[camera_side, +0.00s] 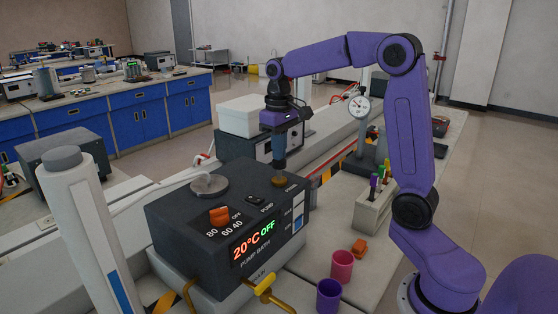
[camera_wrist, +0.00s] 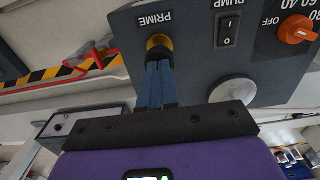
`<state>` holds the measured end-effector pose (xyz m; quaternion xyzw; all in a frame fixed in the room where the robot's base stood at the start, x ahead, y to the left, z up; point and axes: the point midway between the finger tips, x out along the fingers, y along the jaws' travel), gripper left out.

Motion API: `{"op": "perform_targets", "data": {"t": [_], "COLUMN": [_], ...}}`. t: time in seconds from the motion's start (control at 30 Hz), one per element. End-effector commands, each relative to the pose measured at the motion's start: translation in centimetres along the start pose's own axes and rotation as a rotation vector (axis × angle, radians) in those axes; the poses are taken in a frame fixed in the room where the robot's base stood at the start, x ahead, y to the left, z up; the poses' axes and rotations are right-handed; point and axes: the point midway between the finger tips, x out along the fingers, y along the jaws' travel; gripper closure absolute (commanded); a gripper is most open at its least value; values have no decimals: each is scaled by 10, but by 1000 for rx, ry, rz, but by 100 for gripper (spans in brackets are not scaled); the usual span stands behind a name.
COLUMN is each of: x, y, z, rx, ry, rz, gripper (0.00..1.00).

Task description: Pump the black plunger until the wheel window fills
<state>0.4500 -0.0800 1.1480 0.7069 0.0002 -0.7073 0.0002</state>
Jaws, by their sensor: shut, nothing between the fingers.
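The pump bath (camera_side: 215,215) is a dark grey box with a display reading 20°C OFF.
On the bath's top are a round metal lid (camera_side: 209,184), an orange dial (camera_side: 220,215) and a PUMP rocker switch (camera_side: 255,199). Yellow taps (camera_side: 264,284) stick out in front. Pink (camera_side: 342,265) and purple (camera_side: 329,295) cups and a marker rack (camera_side: 372,212) stand to the right.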

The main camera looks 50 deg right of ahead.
Motion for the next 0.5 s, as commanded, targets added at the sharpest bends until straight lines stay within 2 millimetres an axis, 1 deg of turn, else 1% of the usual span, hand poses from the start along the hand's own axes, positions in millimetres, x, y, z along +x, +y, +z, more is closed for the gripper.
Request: {"op": "perform_targets", "data": {"t": [0.5], "x": [18], "y": [0], "z": [0], "rx": [0], "ry": [-2], "rz": [0], "gripper": [100]}}
